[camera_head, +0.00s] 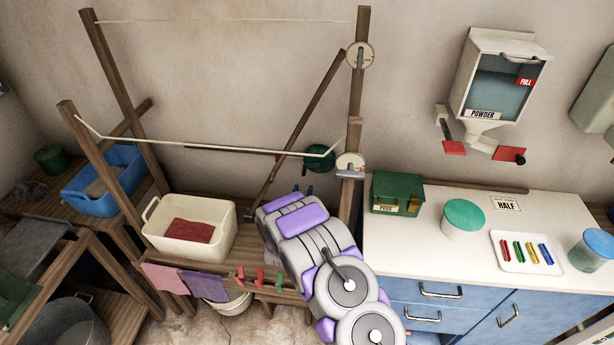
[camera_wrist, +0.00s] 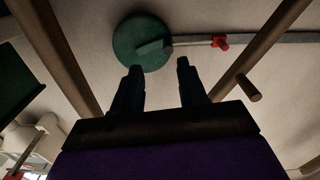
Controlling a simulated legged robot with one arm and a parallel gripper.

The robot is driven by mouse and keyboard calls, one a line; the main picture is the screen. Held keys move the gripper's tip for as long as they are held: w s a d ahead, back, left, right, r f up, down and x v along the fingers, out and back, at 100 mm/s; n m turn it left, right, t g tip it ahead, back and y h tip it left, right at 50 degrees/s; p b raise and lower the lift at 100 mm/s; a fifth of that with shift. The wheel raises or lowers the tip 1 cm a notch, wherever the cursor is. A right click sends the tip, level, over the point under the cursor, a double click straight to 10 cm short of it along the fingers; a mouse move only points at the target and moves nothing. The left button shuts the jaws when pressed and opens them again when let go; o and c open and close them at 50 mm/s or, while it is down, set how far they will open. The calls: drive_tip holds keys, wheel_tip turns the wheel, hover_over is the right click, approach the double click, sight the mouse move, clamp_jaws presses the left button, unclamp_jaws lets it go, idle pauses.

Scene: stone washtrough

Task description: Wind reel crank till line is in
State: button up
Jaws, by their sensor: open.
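In the head view, a green round drum (camera_head: 319,157) sits at the right end of the lower line (camera_head: 190,147), beside the right wooden post. Two pale discs with grey fittings, an upper one (camera_head: 360,57) and a lower one (camera_head: 350,163), are on that post. I cannot tell for sure which part is the reel crank. In the wrist view, a green disc (camera_wrist: 128,42) with a grey-green block lies just beyond the fingertips. My gripper (camera_wrist: 159,66) is open, with nothing visible between its fingers. In the head view, my arm hides part of the rack's lower right.
A cream tub (camera_head: 152,232) with red cloth and a blue tub (camera_head: 84,199) stand left. Pegs and cloths hang along the bench front. On the white counter (camera_head: 400,235) are a green box (camera_head: 397,179), a lidded pot and a peg tray. Wooden beams flank the gripper.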

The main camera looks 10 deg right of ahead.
sight(303, 175)
drive_tip(key=shift+a+b+x, duration=0.15)
drive_tip(key=shift+b+x, duration=0.35)
drive_tip(key=shift+x, duration=1.85)
drive_tip(key=shift+a+b+x, duration=0.1)
drive_tip(key=shift+b+x, duration=0.35)
drive_tip(key=shift+x, duration=1.95)
drive_tip(key=shift+w+a, duration=0.1)
drive_tip(key=shift+a, duration=0.6)
drive_tip(key=shift+c, duration=0.7)
drive_tip(key=shift+d, duration=0.45)
drive_tip(key=c, duration=0.5)
drive_tip(key=shift+c, duration=0.6)
clamp_jaws()
drive_tip(key=shift+a, duration=0.1)
